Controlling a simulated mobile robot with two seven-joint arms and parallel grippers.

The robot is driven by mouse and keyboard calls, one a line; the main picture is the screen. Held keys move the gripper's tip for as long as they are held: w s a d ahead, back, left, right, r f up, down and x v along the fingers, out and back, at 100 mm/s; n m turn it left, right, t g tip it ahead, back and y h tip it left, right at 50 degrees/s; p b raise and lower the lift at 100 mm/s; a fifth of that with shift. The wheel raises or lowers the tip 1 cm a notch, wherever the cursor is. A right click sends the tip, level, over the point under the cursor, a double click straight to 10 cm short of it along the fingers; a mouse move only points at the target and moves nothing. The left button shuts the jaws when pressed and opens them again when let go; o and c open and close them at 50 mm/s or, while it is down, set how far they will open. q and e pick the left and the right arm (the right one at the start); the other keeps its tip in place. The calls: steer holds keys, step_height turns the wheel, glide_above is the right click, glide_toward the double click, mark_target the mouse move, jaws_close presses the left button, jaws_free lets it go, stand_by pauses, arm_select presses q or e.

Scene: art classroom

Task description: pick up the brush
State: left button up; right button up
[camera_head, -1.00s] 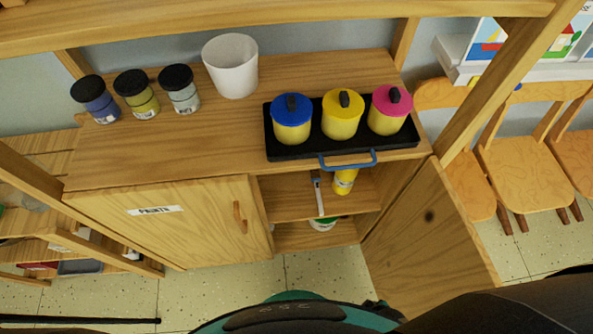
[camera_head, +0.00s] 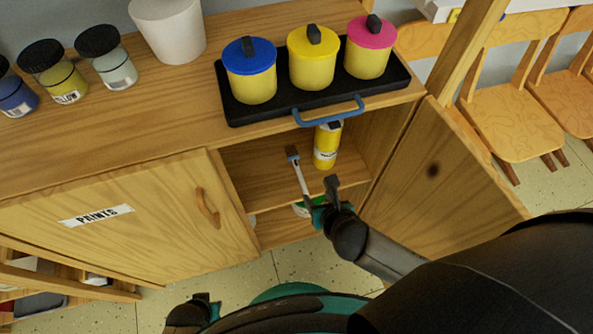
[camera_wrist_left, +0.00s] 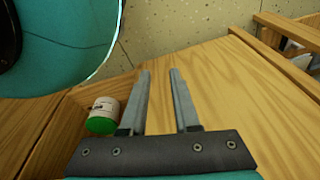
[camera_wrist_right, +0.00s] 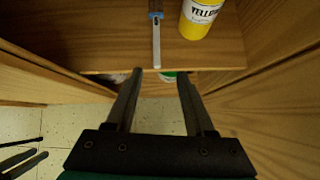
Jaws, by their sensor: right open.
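The brush (camera_head: 299,174) lies on the inner shelf of the open cabinet, dark bristles toward the back and pale handle toward the front edge. In the right wrist view the brush (camera_wrist_right: 156,42) is upright in the picture, its handle end just beyond and between my fingertips. My right gripper (camera_head: 322,194) is open and empty in front of the shelf; its fingers (camera_wrist_right: 160,75) show no contact with the handle. My left gripper (camera_wrist_left: 160,72) is open and empty, low beside the cabinet's wooden front.
A yellow bottle (camera_head: 326,150) stands on the shelf, right of the brush. The open door (camera_head: 440,175) bounds the right side. Above, a black tray (camera_head: 238,113) with a blue handle (camera_head: 330,113) holds three lidded pots. A green-lidded can (camera_wrist_left: 103,115) sits lower down.

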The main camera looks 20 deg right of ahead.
steer(key=n, duration=0.1)
steer(key=b, duration=0.6)
glide_toward(299, 173)
steer(key=shift+w+f, duration=0.2)
steer(key=shift+f, duration=0.9)
steer(key=shift+b+x, duration=0.55)
steer(key=shift+x, duration=0.35)
steer(key=w+f+b, duration=0.2)
steer(key=w+b, duration=0.1)
steer(key=shift+w, duration=0.2)
arm_select(q)
steer(key=w+d+r+t, duration=0.1)
steer(key=w+r, duration=0.2)
steer(key=r, duration=0.6)
steer(key=w+d+r+t, duration=0.1)
steer(key=w+r, duration=0.3)
steer(key=r, duration=0.6)
steer(key=shift+d+r+t+h, duration=0.15)
steer(key=shift+d+t+h, duration=0.2)
steer(key=shift+d, duration=0.3)
arm_select(e)
steer(key=shift+w+f, duration=0.1)
steer(key=shift+w, duration=0.1)
arm_select(q)
steer(key=shift+w, duration=0.1)
arm_select(e)
jaws_close()
